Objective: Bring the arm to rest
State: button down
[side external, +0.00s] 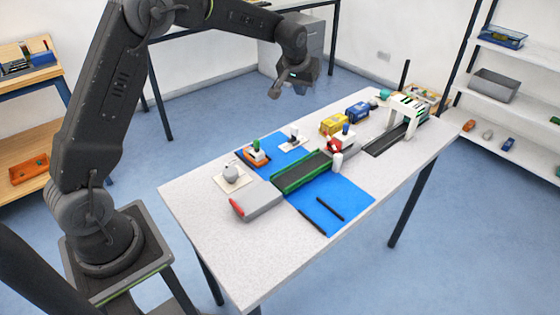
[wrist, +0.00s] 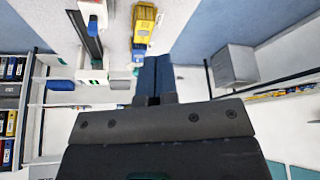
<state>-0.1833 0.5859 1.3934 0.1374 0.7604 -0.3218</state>
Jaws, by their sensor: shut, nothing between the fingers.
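My arm reaches from its stand at the left over the far side of the white table (side external: 200,212). My gripper (side external: 277,93) hangs in the air, well above and beyond the table's far edge, touching nothing. In the wrist view its fingers (wrist: 154,98) are together in front of the camera, with nothing held between them.
Blue mats, a green-edged channel (side external: 305,172), a grey block with a red end (side external: 258,201), a yellow truck (side external: 333,124), a blue truck (side external: 357,112) and a white gantry (side external: 405,112) stand on the table. Shelves (side external: 510,100) are at the right. The air around my gripper is clear.

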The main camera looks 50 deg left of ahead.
jog(key=s+d+r+m, duration=0.1)
jog(key=s+d+r, duration=0.3)
jog(key=s+r, duration=0.3)
jog(key=s+d+r+m, duration=0.1)
jog(key=s+d+r, duration=0.25)
jog(key=s, duration=0.55)
jog(key=s+d+f+m+h, duration=0.1)
jog(key=s+d, duration=0.1)
jog(key=s, duration=0.8)
jog(key=s+d+f+m+t+h, duration=0.1)
jog(key=s+d, duration=0.1)
jog(key=s, duration=0.8)
jog(key=shift+s+d+m, duration=0.2)
jog(key=shift+d+m, duration=0.15)
jog(key=shift+m, duration=0.05)
